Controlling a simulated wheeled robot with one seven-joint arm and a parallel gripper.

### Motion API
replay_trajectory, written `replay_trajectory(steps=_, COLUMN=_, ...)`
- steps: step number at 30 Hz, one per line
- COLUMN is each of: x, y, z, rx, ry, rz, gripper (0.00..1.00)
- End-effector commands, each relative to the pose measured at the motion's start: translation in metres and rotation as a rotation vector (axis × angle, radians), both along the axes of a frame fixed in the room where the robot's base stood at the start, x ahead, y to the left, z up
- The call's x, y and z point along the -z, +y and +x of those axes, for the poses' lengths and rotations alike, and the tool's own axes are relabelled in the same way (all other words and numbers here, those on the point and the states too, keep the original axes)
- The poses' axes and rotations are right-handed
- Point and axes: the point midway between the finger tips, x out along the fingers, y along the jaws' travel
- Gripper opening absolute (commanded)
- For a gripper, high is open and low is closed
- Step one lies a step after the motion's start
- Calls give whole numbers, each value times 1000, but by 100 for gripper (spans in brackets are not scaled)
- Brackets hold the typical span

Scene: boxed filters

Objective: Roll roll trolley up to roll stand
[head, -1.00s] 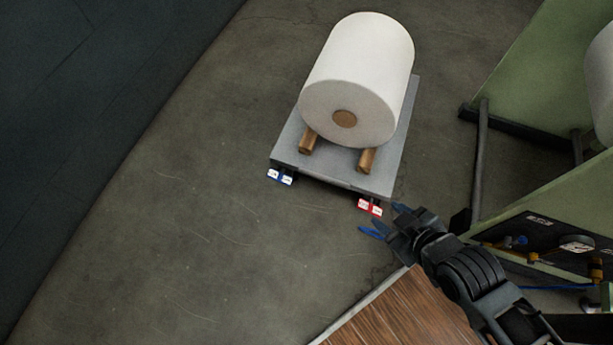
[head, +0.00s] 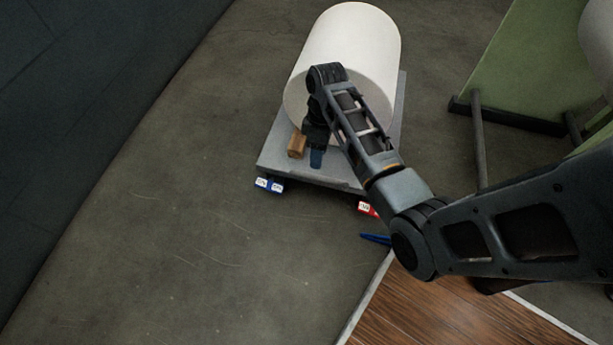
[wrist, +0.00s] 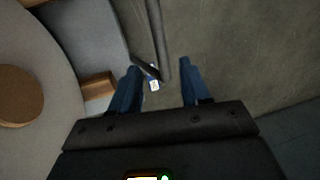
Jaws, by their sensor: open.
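The roll trolley (head: 276,150) is a low grey platform carrying a large white roll (head: 350,40) on wooden chocks. A blue-and-white tag (head: 269,185) and a red tag (head: 366,209) sit at its near edge. My gripper (head: 317,158) is over that near edge, in front of the roll, its fingers partly hidden by my arm. In the wrist view my gripper (wrist: 160,78) is open, with a dark bar (wrist: 158,40) and the blue-and-white tag (wrist: 154,84) showing between the fingers; contact is unclear. The green frame (head: 525,60) at right looks like the roll stand.
A second white roll (head: 602,45) shows at the right edge by the green frame. A wooden surface (head: 440,315) lies at the bottom. Bare grey floor (head: 200,230) is open left of the trolley, up to a dark area (head: 70,120).

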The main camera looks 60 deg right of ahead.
Motion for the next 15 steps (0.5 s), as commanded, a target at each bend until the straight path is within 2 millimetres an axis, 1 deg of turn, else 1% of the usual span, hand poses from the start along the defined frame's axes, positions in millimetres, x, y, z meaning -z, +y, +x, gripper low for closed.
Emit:
replay_trajectory(steps=2, x=2, y=-2, z=1, rx=-3, ry=8, rz=10, gripper=46)
replay_trajectory(steps=5, x=10, y=0, z=0, rx=-5, ry=11, rz=12, gripper=46)
replay_trajectory(steps=15, x=60, y=10, z=-3, rx=-4, ry=9, rz=9, gripper=46)
